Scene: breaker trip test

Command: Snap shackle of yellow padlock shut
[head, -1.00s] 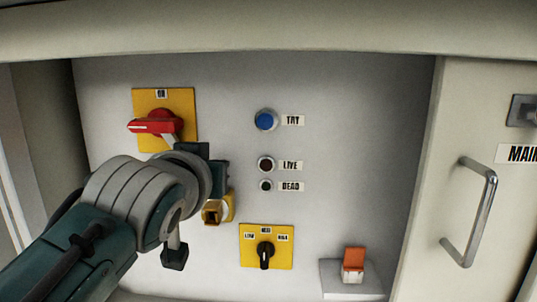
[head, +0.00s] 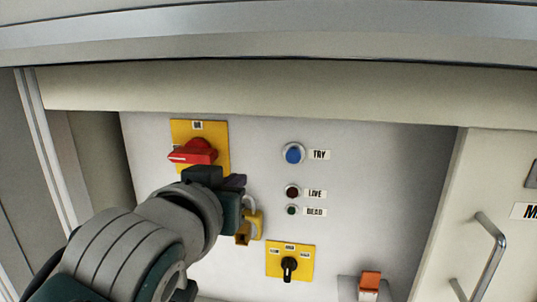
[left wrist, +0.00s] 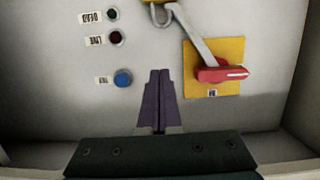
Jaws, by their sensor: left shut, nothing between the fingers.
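The yellow padlock (head: 243,235) hangs on the panel below and right of the red rotary handle (head: 193,152). Its pale shackle (head: 250,204) shows above the body in the head view, partly behind my gripper. In the left wrist view the shackle's grey hook (left wrist: 158,20) is at the top edge, by the lower end of a grey bar (left wrist: 194,38) that reaches to the red handle. My left gripper (head: 236,181) is shut and empty, with its purple fingers just above and left of the shackle. I cannot tell whether the shackle is closed. My right gripper is out of view.
A blue button (head: 293,154) and two small lamps sit right of the gripper. A yellow selector plate (head: 275,262) is below right, and an orange switch (head: 370,281) farther right. A door with a metal handle (head: 490,255) stands at the far right.

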